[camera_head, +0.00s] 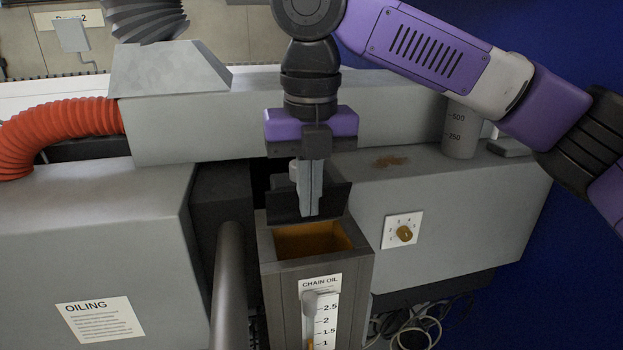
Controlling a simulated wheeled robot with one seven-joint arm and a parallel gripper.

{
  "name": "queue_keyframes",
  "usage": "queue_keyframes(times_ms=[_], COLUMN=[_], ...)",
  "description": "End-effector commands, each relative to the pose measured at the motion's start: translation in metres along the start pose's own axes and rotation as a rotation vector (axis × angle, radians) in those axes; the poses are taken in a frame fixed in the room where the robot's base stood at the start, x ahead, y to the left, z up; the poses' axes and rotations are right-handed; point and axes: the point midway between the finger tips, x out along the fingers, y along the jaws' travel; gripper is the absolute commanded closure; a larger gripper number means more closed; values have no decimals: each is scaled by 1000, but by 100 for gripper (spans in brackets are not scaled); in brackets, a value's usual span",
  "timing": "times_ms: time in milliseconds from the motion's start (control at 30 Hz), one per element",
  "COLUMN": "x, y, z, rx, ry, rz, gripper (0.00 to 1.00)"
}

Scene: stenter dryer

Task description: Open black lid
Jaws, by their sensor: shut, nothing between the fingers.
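The black lid (337,199) stands raised, close to upright, at the back edge of the grey chain oil box (277,293). The box's top is open and amber-brown oil or its inner floor (312,240) shows inside. My gripper (310,212) points down in front of the lid, its fingers shut and empty, with the tips just above the box's opening. The fingers hide the middle of the lid. I cannot tell whether they touch it.
A grey housing with a dial (404,233) stands right of the box, with a measuring cup (461,132) on top. A vertical grey pipe (230,285) is close on the left. The OILING cabinet (95,235) and an orange hose (60,133) are further left.

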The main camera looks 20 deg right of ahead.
Motion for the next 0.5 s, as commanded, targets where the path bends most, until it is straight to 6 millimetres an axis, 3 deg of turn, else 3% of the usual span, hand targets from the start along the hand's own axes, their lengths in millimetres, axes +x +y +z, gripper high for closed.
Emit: queue_keyframes(times_ms=[200, 500], x=[-8, -8], y=[1, 1], z=[19, 22], rx=[-2, -2], ry=[1, 1], rz=[0, 0], gripper=[100, 100])
